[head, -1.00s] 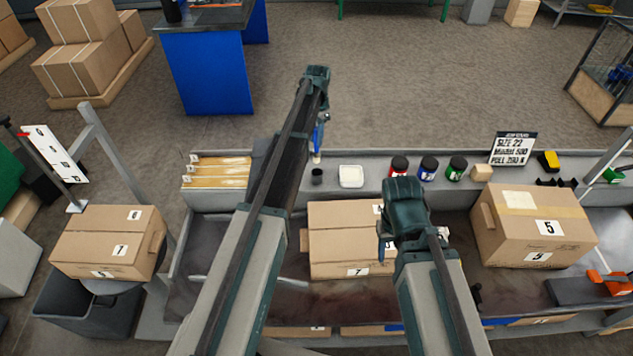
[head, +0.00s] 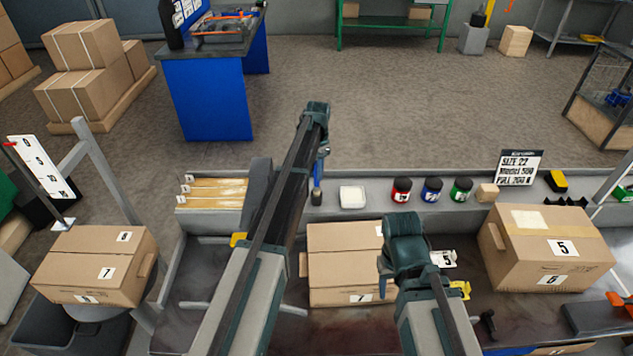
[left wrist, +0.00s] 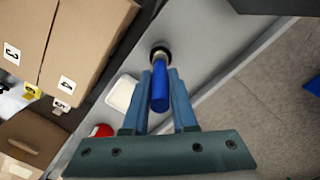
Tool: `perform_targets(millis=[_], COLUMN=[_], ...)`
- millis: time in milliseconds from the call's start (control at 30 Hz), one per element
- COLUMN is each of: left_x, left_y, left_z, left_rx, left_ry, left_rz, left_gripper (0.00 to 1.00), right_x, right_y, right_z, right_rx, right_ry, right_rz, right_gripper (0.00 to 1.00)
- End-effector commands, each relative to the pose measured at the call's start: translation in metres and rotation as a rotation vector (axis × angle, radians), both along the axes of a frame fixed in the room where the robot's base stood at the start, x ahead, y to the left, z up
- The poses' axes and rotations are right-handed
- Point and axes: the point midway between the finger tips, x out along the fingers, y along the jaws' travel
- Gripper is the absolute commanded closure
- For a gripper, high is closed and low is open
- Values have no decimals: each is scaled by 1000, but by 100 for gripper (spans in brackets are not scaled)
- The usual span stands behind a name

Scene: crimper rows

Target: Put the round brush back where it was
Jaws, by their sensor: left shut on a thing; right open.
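The round brush has a blue handle and hangs upright in my left gripper (head: 317,165). In the left wrist view the blue handle (left wrist: 160,92) stands between the two fingers of the gripper (left wrist: 160,88), which is shut on it. A small black cup (head: 316,198) stands on the back ledge right under the brush and also shows in the left wrist view (left wrist: 160,48). The brush's lower end is at the cup's mouth; how deep it sits is hidden. My right gripper (head: 385,262) is open in front of a brown box, its fingers partly hidden.
On the ledge (head: 335,208), right of the cup, are a white dish (head: 352,197), red (head: 401,190), blue (head: 432,190) and green (head: 461,190) jars and a small wooden block (head: 487,193). Brown boxes (head: 340,250) (head: 545,245) stand in front.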

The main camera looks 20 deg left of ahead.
Motion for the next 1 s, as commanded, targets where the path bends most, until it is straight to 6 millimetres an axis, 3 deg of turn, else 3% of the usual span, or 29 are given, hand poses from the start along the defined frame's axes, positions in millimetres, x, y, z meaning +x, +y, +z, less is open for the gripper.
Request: perform_targets(millis=[200, 667, 700, 800, 833, 1000], left_x=[0, 0, 0, 0, 0, 0], left_y=[0, 0, 0, 0, 0, 0], left_z=[-32, -36, -34, -34, -34, -34], left_rx=[0, 0, 0, 0, 0, 0], left_ry=[0, 0, 0, 0, 0, 0], left_rz=[0, 0, 0, 0, 0, 0], left_gripper=[100, 100, 67, 49, 45, 45], right_x=[0, 0, 0, 0, 0, 0], right_y=[0, 0, 0, 0, 0, 0], right_z=[-32, -36, -34, -34, -34, -34], right_rx=[0, 0, 0, 0, 0, 0], right_ry=[0, 0, 0, 0, 0, 0], right_rz=[0, 0, 0, 0, 0, 0], right_gripper=[50, 50, 50, 50, 50, 50])
